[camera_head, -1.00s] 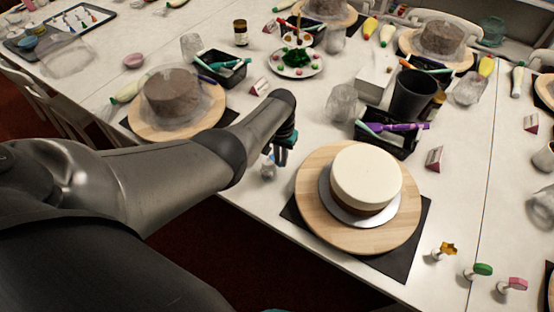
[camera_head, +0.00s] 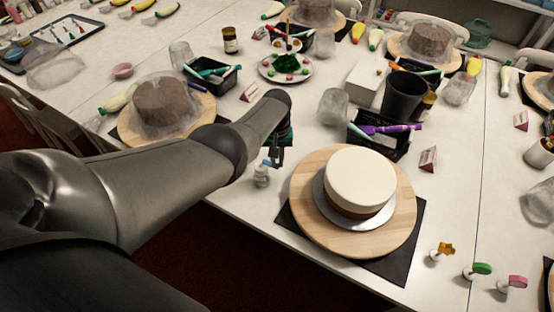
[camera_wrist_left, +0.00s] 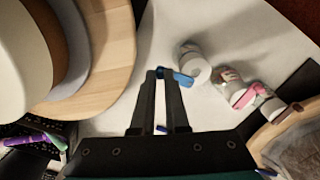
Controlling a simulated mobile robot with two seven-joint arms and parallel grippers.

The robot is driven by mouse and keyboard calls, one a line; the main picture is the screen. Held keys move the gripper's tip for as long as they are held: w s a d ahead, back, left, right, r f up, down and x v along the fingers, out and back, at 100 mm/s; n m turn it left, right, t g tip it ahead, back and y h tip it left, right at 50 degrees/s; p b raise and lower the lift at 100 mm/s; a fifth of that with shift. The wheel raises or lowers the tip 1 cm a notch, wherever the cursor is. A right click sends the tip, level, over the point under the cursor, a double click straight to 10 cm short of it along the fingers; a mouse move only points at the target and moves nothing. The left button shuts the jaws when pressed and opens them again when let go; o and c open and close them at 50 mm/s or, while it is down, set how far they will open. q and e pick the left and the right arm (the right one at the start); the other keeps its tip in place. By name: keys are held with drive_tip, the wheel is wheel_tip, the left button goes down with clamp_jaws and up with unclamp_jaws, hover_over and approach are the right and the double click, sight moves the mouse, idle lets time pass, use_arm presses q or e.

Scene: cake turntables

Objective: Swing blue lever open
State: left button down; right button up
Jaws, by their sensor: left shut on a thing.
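The blue lever (camera_wrist_left: 183,79) sits beside a white round post (camera_wrist_left: 194,62) in the left wrist view. In the head view the lever (camera_head: 269,163) shows small at the table's near edge, on top of its pale stand (camera_head: 262,177). My left gripper (camera_head: 277,160) reaches down right beside the stand. In the wrist view its fingertips (camera_wrist_left: 160,72) are close together on the lever, with blue showing between them and to their right. The fingers hide part of the lever. My right gripper is not in view.
A white cake on a wooden turntable (camera_head: 308,220) stands just right of my gripper. In the wrist view, pink-topped stands (camera_wrist_left: 250,94) are close by on the right. A black tool bin (camera_head: 385,145) is behind the cake. Bare table lies around the stand.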

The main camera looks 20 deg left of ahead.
use_arm(q)
drive_tip(key=c, duration=0.9)
unclamp_jaws()
drive_tip(key=shift+r+p, duration=0.55)
drive_tip(key=shift+r, duration=0.1)
wheel_tip(320, 180, up, 7)
drive_tip(key=p, duration=0.5)
wheel_tip(320, 180, up, 7)
drive_tip(key=p, duration=0.1)
hover_over(277, 164)
drive_tip(key=shift+a, duration=0.1)
